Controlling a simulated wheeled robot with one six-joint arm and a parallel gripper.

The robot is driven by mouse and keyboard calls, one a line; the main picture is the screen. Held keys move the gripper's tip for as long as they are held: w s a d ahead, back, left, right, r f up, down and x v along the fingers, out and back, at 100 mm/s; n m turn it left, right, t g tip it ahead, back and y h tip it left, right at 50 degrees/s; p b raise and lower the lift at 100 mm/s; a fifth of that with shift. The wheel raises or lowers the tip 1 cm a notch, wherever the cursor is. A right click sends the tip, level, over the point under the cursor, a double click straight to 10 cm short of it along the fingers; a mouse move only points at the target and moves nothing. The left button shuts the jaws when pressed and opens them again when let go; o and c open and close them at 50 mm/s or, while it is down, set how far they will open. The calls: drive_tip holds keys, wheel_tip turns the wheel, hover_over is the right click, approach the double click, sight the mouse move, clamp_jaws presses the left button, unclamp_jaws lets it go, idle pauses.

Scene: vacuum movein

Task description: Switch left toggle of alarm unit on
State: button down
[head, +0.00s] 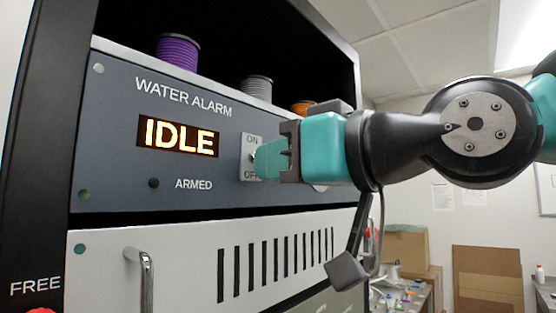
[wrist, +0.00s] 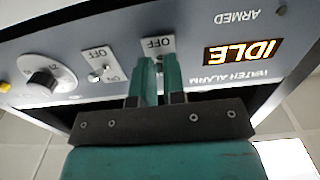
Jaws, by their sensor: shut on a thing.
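The alarm unit (head: 110,115) is a grey-blue panel labelled WATER ALARM, with a lit display (head: 178,136) reading IDLE. The display also shows upside down in the wrist view (wrist: 243,53). The left toggle's light plate (head: 250,142), marked ON at the top and OFF at the bottom, is right of the display. My gripper (head: 262,158) reaches it from the right. In the wrist view, the teal fingertips (wrist: 158,62) are shut on the left toggle at its plate (wrist: 154,44). The fingers hide the lever, so its position cannot be told.
A second toggle (wrist: 98,70) and a black knob (wrist: 42,82) sit beside it on the panel. Purple (head: 177,50), grey (head: 256,88) and orange (head: 303,107) spools stand on top of the unit. A drawer handle (head: 143,270) sticks out below.

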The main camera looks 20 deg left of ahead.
drive_tip(key=shift+w+a+r+g+h+p, duration=0.1)
drive_tip(key=shift+r+g+h+p, duration=0.45)
drive_tip(key=shift+h+p, duration=0.8)
drive_tip(key=shift+a+r+g+h+p, duration=0.15)
drive_tip(key=shift+r+g+h+p, duration=0.6)
drive_tip(key=shift+h, duration=0.95)
drive_tip(key=shift+w+a+r+g+h+p, duration=0.1)
drive_tip(key=shift+r+g+h+p, duration=0.3)
drive_tip(key=shift+h+p, duration=1)
drive_tip(key=shift+h, duration=0.25)
drive_tip(key=c, duration=1.2)
unclamp_jaws()
drive_tip(key=shift+r, duration=0.1)
